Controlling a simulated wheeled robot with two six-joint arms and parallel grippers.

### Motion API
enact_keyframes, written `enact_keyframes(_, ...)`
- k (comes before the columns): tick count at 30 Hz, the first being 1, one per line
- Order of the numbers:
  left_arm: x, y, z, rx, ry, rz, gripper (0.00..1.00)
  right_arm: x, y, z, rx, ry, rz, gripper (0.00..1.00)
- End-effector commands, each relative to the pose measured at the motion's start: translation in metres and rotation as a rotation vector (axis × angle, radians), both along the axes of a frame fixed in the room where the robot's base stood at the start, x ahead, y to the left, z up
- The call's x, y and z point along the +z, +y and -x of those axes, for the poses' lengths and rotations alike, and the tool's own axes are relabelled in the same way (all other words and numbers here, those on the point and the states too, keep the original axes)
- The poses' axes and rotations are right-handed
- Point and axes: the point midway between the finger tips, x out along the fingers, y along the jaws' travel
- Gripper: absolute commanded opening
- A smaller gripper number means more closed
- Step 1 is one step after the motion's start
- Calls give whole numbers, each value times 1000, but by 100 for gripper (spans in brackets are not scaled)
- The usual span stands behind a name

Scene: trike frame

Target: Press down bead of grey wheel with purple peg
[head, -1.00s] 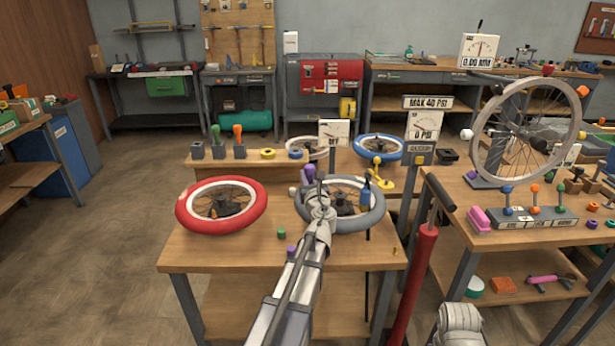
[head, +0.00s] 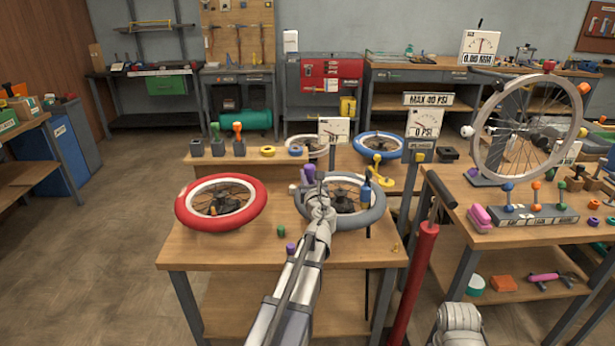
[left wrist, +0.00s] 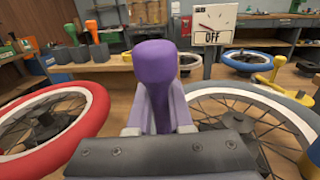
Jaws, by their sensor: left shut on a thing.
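The grey wheel (head: 362,219) lies flat on the front workbench. In the left wrist view its grey tyre (left wrist: 277,101) is at the right. My left gripper (head: 313,190) is shut on the purple peg (head: 309,173) at the wheel's left side. In the left wrist view the peg (left wrist: 155,65) stands upright between the fingers. Its lower end is hidden behind my gripper, so I cannot tell whether it touches the bead. My right gripper is not in view.
The red wheel (head: 250,212) lies just left of the grey one. A blue-handled tool (head: 366,190) stands at the grey wheel's right side. A yellow tool (head: 380,175) is behind it. A red pump (head: 419,270) stands right of the bench. The bench's front is mostly clear.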

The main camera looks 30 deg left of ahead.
Motion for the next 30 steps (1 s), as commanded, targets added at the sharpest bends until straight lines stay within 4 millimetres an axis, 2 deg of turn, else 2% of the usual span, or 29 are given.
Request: enact_keyframes(30, -10, 0, 0, 0, 0, 0, 0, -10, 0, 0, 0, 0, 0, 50)
